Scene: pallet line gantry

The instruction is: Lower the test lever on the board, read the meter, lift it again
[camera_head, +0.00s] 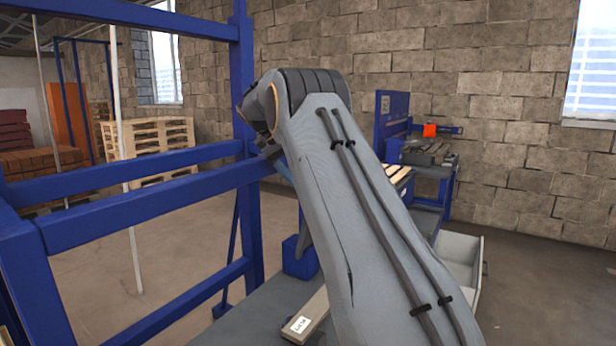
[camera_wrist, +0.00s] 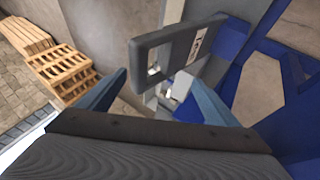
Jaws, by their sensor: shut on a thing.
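My gripper (camera_wrist: 160,78) shows in the wrist view, its two blue-grey fingers on either side of a small part low on the board. I take that part to be the test lever (camera_wrist: 172,93), small and partly hidden, so its exact position is unclear. The board (camera_wrist: 168,38) is a dark grey panel, tilted in the wrist view, with a pale label and a small opening. I cannot make out a meter reading.
A blue steel frame (camera_head: 130,200) stands close at the left, with more blue steel (camera_wrist: 282,110) by the right finger. Wooden pallets (camera_head: 150,140) stand behind. A blue workbench (camera_head: 440,165) is beyond my arm. A labelled wooden piece (camera_head: 308,318) lies on the grey surface below.

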